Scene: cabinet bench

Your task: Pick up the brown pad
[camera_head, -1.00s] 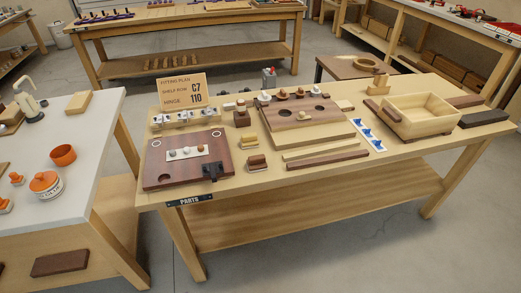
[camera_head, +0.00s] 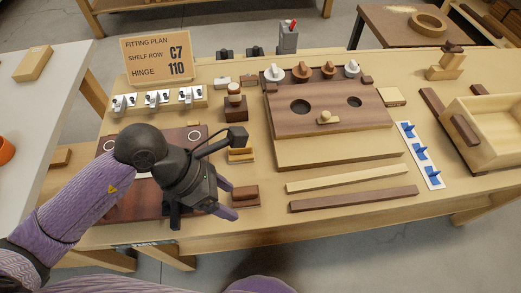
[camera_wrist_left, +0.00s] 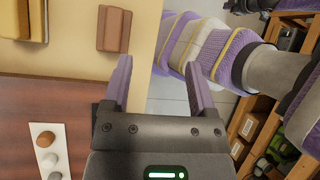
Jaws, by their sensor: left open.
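The brown pad (camera_head: 245,194) looks like a small reddish-brown block lying near the front edge of the wooden bench. It also shows at the top of the left wrist view (camera_wrist_left: 114,28). My left gripper (camera_head: 229,199) is open and empty, its purple fingers just left of the pad in the head view. In the left wrist view the two fingers (camera_wrist_left: 160,64) are apart with nothing between them, and the pad is ahead of the left finger. I cannot tell the gripper's exact height above the bench. My right gripper is not in view.
A yellow block (camera_head: 240,155) sits just behind the pad. A dark brown board (camera_head: 110,207) lies partly under my left arm. A stepped board with knobs (camera_head: 330,130), two strips (camera_head: 352,198) and a wooden box (camera_head: 490,130) are to the right. The bench edge is close.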

